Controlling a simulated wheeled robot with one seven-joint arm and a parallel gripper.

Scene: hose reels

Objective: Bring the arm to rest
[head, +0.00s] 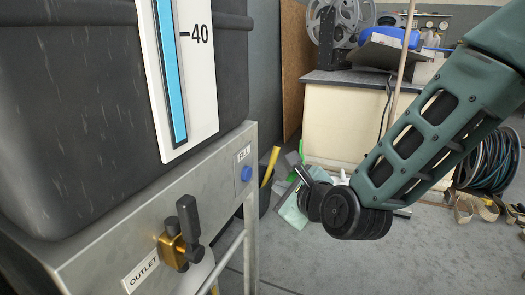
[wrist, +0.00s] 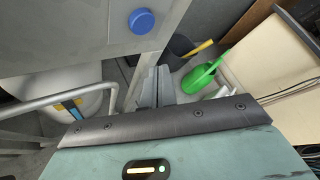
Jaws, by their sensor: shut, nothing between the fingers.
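My green arm (head: 425,120) reaches in from the upper right in the head view, bent at a dark round joint (head: 342,210). My gripper (wrist: 156,88) shows in the wrist view as two grey fingers close together, shut and empty.
A dark tank (head: 80,100) with a level gauge (head: 180,70) sits on the metal stand at left. A brass outlet valve (head: 178,240) juts from the stand's front. A cream cabinet (head: 340,125) stands behind. Coiled hoses (head: 490,160) and a green watering can (wrist: 203,75) are on the floor.

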